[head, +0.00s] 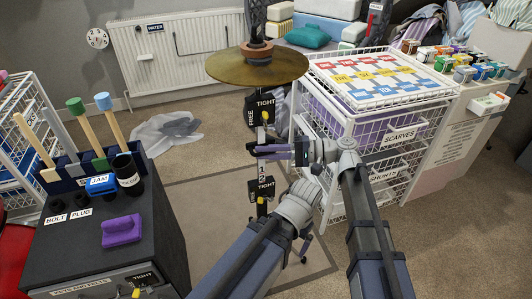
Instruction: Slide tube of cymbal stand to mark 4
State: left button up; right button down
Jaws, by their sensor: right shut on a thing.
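The cymbal stand stands upright in the middle of the head view, with a brass cymbal (225,68) near its top. An upper black clamp (251,106) is labelled FREE and TIGHT and has a yellow lever. A lower clamp (268,188) shows TIGHT, with another yellow lever near it. Between the clamps, the tube (262,174) shows marks 1 and 2; I cannot see mark 4. My right gripper (257,150) comes from the right and is shut on the tube, just below the upper clamp. My left arm rises below it; its gripper is not visible.
A white wire drawer unit (410,160) with a coloured chart on top stands close on the right. A dark cabinet (70,250) with mallets and a purple block stands at left. A clear plastic bag (165,131) lies on the carpet. A radiator (180,50) is behind.

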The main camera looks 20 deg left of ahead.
aim_at(267, 131)
notch_tip(267, 131, up, 8)
jog(key=p, duration=0.6)
jog(key=shift+w+f, duration=0.1)
pick_arm(q)
notch_tip(267, 131, up, 8)
jog(key=shift+f, duration=0.2)
jog(key=shift+a, duration=0.1)
pick_arm(e)
jog(key=c, duration=0.9)
grip_release()
jog(key=shift+f, duration=0.1)
jog(key=shift+d, duration=0.1)
pick_arm(q)
jog(key=shift+r, duration=0.3)
pick_arm(e)
jog(key=v, duration=0.7)
jog(key=shift+d, duration=0.35)
